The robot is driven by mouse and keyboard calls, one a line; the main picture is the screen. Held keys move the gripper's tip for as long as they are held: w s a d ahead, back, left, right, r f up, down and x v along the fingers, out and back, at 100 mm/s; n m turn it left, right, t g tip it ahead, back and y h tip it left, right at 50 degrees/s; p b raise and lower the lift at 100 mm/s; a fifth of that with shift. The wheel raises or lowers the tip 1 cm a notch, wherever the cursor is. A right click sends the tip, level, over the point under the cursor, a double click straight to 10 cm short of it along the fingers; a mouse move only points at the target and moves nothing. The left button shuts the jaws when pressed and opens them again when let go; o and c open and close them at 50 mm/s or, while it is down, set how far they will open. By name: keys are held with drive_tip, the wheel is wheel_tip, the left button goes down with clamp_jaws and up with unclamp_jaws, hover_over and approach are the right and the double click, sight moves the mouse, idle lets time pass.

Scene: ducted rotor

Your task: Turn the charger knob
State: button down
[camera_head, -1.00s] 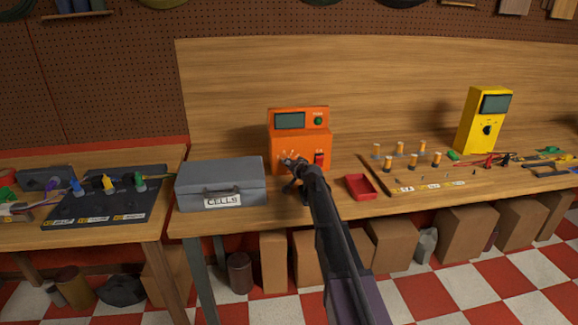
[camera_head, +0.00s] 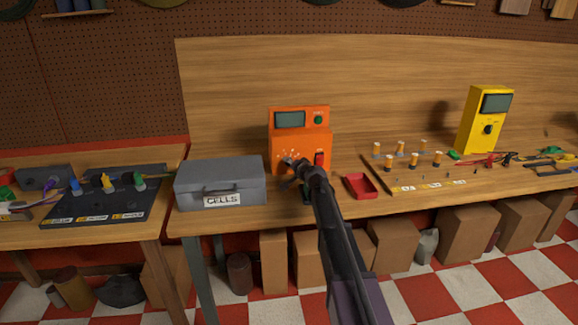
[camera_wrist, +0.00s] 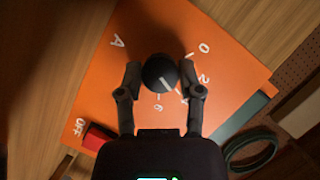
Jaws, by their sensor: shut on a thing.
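The orange charger (camera_head: 301,141) stands upright on the bench, with a grey display and a green button on its upper part. In the wrist view its orange face (camera_wrist: 115,75) shows tilted, with a round black knob (camera_wrist: 158,72) bearing a white pointer line. White marks "0", "2", "6" and "A" stand around the knob. My gripper (camera_wrist: 161,78) has one finger on each side of the knob and is shut on it. In the head view my gripper (camera_head: 292,166) is at the lower front of the charger, and my arm hides the knob.
A grey box labelled CELLS (camera_head: 221,184) stands left of the charger. A red tray (camera_head: 360,186) lies to the right, close to my arm. The charger's red switch (camera_head: 319,159) is just right of my gripper. A yellow meter (camera_head: 484,119) stands farther right.

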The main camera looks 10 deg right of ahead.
drive_tip(key=shift+c, duration=1.3)
unclamp_jaws()
drive_tip(key=shift+w, duration=0.1)
